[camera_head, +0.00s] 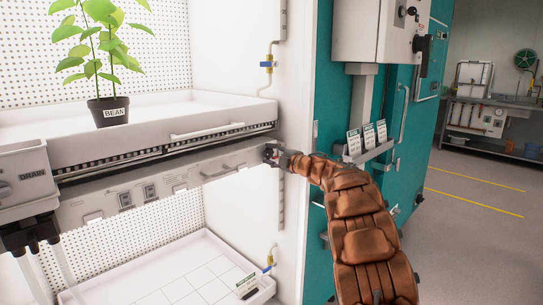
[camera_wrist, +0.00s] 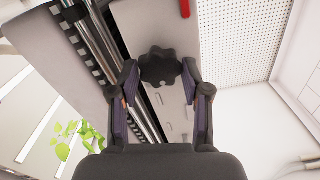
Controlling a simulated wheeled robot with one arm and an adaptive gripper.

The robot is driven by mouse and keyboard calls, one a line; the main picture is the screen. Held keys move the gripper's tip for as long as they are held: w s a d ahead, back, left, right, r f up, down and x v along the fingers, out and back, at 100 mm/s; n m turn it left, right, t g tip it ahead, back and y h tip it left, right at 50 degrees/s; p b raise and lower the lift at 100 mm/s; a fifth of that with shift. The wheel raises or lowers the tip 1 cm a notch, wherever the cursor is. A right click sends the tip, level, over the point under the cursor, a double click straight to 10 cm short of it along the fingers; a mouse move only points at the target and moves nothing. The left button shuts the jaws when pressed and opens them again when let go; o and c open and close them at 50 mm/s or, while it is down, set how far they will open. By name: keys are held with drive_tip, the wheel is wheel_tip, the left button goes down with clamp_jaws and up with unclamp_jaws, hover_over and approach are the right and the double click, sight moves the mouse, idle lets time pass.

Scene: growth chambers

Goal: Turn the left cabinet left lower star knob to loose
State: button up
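A black star knob (camera_wrist: 160,67) shows in the wrist view on a grey panel at the end of the shelf front. My gripper (camera_wrist: 160,72) has one finger on each side of it, with the tips close in against its lobes and no clear gap. In the head view my gripper (camera_head: 277,156) is at the right end of the lower rail (camera_head: 160,180) under the left cabinet's shelf. The knob itself is mostly hidden there by my gripper. I cannot read its turn position.
A potted bean plant (camera_head: 109,110) stands on the shelf above. A drain box (camera_head: 22,180) is at the left. A teal cabinet (camera_head: 330,70) with a label rack (camera_head: 370,150) stands right of my arm. Open floor (camera_head: 470,230) lies further right.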

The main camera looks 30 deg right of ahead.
drive_tip(key=o, duration=0.3)
drive_tip(key=shift+o, duration=0.2)
drive_tip(key=v, duration=1.2)
idle(0.5)
